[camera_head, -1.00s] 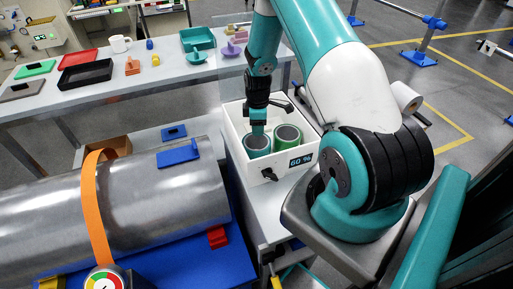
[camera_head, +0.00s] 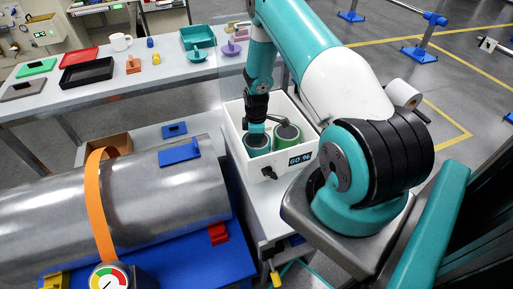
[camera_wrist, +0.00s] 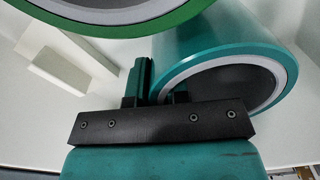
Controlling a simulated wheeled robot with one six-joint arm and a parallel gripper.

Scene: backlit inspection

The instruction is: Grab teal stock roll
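The teal stock roll (camera_head: 257,150) stands upright in the white bin, a hollow tube with its open end up. In the wrist view the roll (camera_wrist: 215,45) fills the upper right. My gripper (camera_head: 256,127) points down at the roll's rim. In the wrist view, one finger of my gripper (camera_wrist: 162,88) is outside the roll's wall and the other is at its hollow. The fingers are apart with the rim between them; I cannot tell whether they press on it. The lower fingertips are hidden.
A green roll (camera_head: 288,144) stands close to the right in the white bin (camera_head: 237,128); its rim crosses the top of the wrist view. The bin's walls surround both. A metal cylinder (camera_head: 150,205) lies to the left. A table (camera_head: 120,92) with trays stands behind.

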